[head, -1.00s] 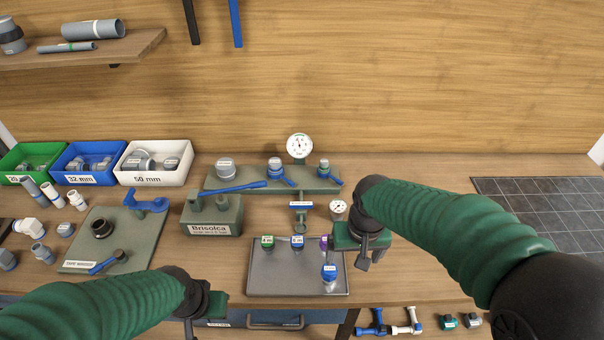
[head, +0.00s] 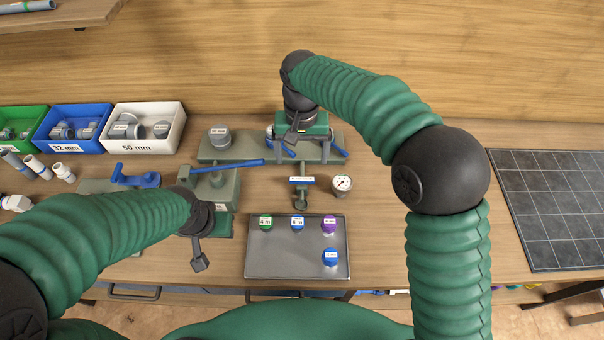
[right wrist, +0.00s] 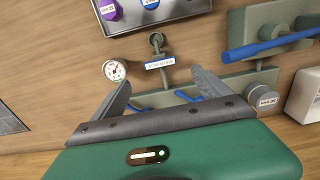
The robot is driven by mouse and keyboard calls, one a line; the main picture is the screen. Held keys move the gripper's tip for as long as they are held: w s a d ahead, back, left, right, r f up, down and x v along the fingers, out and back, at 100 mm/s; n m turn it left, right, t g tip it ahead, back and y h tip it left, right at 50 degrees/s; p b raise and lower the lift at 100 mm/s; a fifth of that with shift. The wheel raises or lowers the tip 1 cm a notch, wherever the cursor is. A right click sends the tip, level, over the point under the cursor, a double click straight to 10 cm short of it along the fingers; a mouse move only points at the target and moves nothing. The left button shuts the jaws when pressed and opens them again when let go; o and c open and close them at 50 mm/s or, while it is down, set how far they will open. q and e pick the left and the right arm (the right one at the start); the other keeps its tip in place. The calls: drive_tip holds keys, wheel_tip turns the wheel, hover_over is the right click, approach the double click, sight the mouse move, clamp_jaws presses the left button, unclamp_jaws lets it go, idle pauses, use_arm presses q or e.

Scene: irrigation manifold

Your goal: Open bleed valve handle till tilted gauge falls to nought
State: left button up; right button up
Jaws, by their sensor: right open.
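The small round gauge (head: 342,184) leans back on the table right of the manifold's drain pipe. It also shows in the right wrist view (right wrist: 115,70), its reading too small to tell. A small blue-and-white labelled piece, perhaps the bleed valve handle (head: 302,180), sits crosswise on the drain pipe; it shows between my fingers in the right wrist view (right wrist: 159,63). My right gripper (head: 303,158) is open and empty above the manifold (head: 215,148), behind that piece. My left gripper (head: 207,228) is low, left of the grey tray; its fingers are hidden.
The grey tray (head: 280,265) holds several coloured caps in front of the drain pipe. A pump with a long blue lever (head: 235,165) stands left. Blue valve levers (right wrist: 188,97) lie under my right gripper. Bins, including a white one (head: 175,125), stand back left.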

sight(302, 179)
wheel_tip(302, 179, down, 10)
drive_tip(key=shift+w, duration=0.1)
drive_tip(key=shift+w+f, duration=0.1)
drive_tip(key=c, duration=1.4)
drive_tip(key=shift+o, duration=0.2)
